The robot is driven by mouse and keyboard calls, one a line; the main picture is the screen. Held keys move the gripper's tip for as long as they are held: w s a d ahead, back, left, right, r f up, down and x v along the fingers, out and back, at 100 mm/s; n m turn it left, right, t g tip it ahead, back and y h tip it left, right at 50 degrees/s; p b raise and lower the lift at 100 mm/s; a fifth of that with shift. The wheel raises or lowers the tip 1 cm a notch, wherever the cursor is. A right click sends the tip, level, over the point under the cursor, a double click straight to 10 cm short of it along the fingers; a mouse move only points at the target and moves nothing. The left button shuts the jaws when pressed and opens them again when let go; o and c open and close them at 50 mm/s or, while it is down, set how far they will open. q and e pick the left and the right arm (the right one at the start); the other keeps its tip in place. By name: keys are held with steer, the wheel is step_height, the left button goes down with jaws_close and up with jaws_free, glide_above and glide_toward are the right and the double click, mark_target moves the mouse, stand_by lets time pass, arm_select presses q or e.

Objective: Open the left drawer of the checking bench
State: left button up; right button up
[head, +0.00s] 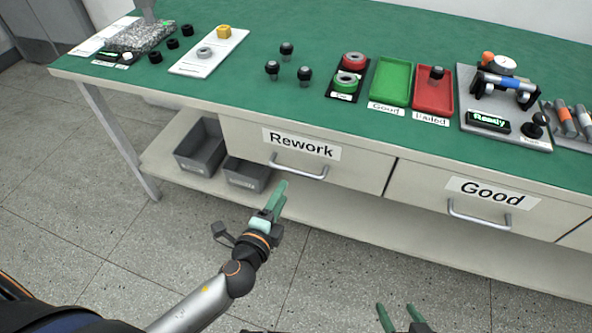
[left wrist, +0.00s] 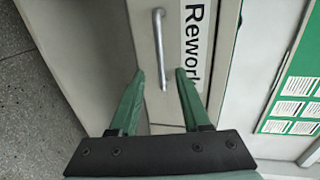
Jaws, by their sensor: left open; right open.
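The checking bench (head: 230,107) has a green top and pale drawer fronts. Its left drawer (head: 350,176), labelled "Rework", is shut and has a silver bar handle (head: 298,172). My left gripper (head: 279,190) is open and empty, in front of and a little below this handle. In the left wrist view the handle (left wrist: 161,50) stands ahead of the open fingers (left wrist: 158,75), apart from the palm; whether the tips touch it I cannot tell. My right gripper (head: 398,312) is open at the bottom edge of the head view, away from the bench.
A second drawer labelled "Good" (head: 430,190) is shut to the right. Grey bins (head: 200,146) stand on the lower shelf. Trays, black-capped parts and a test fixture (head: 505,95) are on the bench top. The floor in front is clear.

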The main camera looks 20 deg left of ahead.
mark_target(294, 170)
arm_select(q)
steer(key=b+x, duration=0.1)
steer(key=x, duration=0.9)
steer(key=shift+w, duration=0.1)
jaws_close()
stand_by(1.2)
